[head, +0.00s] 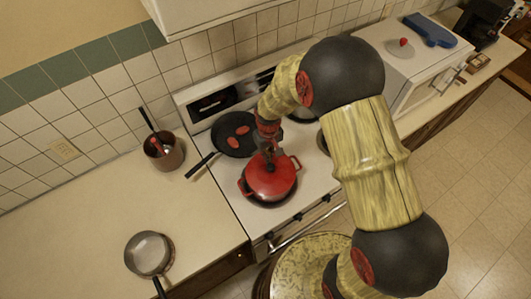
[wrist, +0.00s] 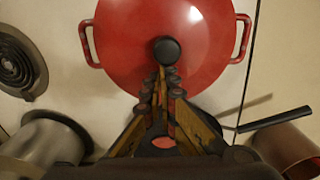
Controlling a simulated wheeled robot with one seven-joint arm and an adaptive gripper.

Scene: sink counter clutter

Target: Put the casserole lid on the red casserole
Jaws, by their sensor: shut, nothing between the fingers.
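The red casserole (head: 283,196) stands on the front part of the stove, with its two side handles showing; it also shows in the wrist view (wrist: 93,45). The red casserole lid (head: 265,178) lies over the casserole's top and looks level. In the wrist view the lid (wrist: 125,35) has a round black knob (wrist: 167,51). My gripper (head: 268,156) is above the lid, by the knob. In the wrist view my gripper (wrist: 167,77) is shut and empty, its fingertips close to the knob; I cannot tell whether they touch it. The casserole's rim is hard to make out under the lid.
A black pan (head: 232,147) with red pieces sits behind the casserole. A metal pot (wrist: 45,140) stands near my gripper. A pot with utensils (head: 163,155) and a small pan (head: 149,252) stand on the left counter, which has free room. A white appliance (head: 395,65) is at right.

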